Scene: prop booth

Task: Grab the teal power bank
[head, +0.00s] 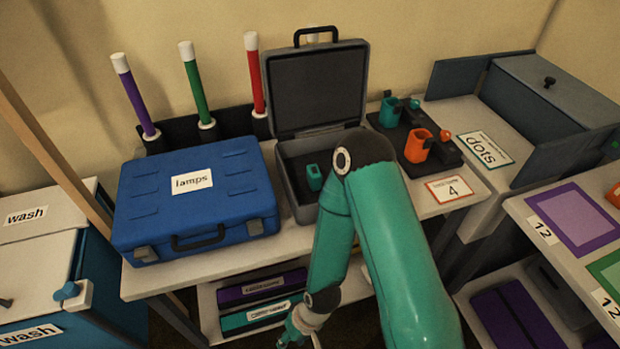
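A small teal block (314,177) sits inside the open grey case (293,197) on the middle table; I cannot tell for sure that it is the power bank. A flat teal box (262,314) with a white label lies on the shelf below, under a purple one. My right arm comes in from the bottom, bends beside the case and reaches down in front of the table. My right gripper (300,328) is partly in view at the bottom edge, near the teal box's right end; its fingers are too cut off to read. My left gripper is out of view.
A closed blue case (195,197) labelled lamps stands left of the grey case. Purple, green and red sticks (195,85) stand behind.

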